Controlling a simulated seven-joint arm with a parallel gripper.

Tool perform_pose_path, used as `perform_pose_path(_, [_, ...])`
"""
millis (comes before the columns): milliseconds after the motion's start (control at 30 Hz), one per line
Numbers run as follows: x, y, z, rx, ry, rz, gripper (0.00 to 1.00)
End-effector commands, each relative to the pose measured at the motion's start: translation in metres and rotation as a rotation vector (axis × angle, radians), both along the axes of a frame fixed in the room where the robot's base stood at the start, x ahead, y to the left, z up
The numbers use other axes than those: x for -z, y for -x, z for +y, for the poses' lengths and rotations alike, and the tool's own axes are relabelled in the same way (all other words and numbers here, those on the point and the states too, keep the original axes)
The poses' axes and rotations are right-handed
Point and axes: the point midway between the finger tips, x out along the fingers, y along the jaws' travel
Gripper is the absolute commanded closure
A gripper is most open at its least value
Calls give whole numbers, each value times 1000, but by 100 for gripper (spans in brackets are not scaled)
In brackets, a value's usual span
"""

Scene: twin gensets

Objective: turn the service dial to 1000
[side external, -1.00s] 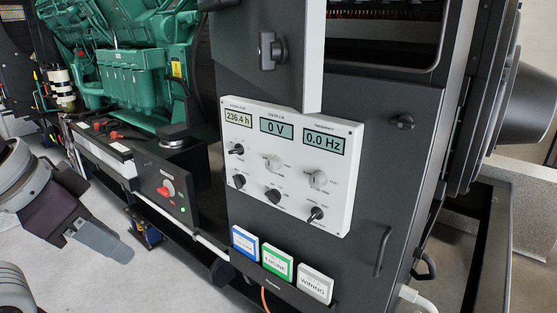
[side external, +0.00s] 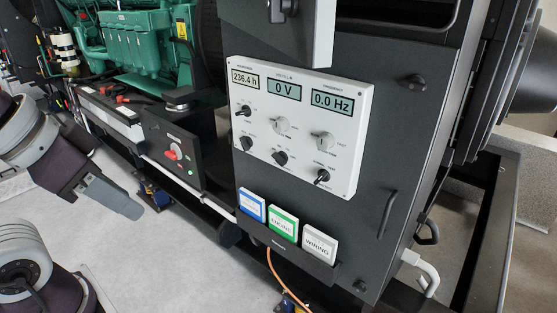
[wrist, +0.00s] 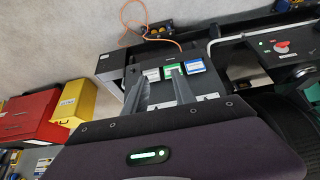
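The white control panel (side external: 300,80) on the dark cabinet carries several rotary knobs below three displays reading 236.4 h, 0 V and 0.0 Hz. Dark knobs include the upper left (side external: 243,110), lower left (side external: 246,142), lower middle (side external: 280,157) and lower right (side external: 322,176); two pale knobs (side external: 280,124) (side external: 323,140) sit between them. The labels are too small to tell which is the service dial. My gripper (side external: 128,208) is left of the panel, well apart from it, and empty. In the wrist view its fingers (wrist: 158,80) are spread apart.
A black box with a red switch (side external: 174,153) stands between my gripper and the panel. Blue, green and white booklets (side external: 284,223) sit in a holder below the panel. A cabinet handle (side external: 388,212) projects at right. Yellow and red boxes (wrist: 75,101) show in the wrist view.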

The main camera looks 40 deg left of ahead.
Motion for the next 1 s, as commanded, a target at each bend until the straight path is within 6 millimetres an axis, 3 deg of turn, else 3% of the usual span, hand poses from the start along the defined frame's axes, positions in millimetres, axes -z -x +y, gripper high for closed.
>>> perform_pose_path(67, [1, -3, 1, -6, -3, 2, 52])
perform_pose_path(133, [6, -19, 4, -33, -20, 7, 40])
perform_pose_path(167, [10, -31, 5, -51, -27, 10, 40])
perform_pose_path(267, [36, -82, 10, -112, -41, 12, 40])
perform_pose_path(367, [75, -133, 6, -152, 15, 8, 40])
perform_pose_path(500, [140, -185, -22, -204, 249, 8, 40])
perform_pose_path(633, [181, -214, -65, -318, 618, 13, 40])
perform_pose_path(733, [186, -235, -93, -472, 978, 9, 40])
perform_pose_path(833, [171, -260, -98, -693, 1381, -16, 40])
perform_pose_path(933, [149, -285, -70, -956, 1781, -75, 40])
perform_pose_path(1000, [140, -295, -37, -1128, 2018, -133, 40])
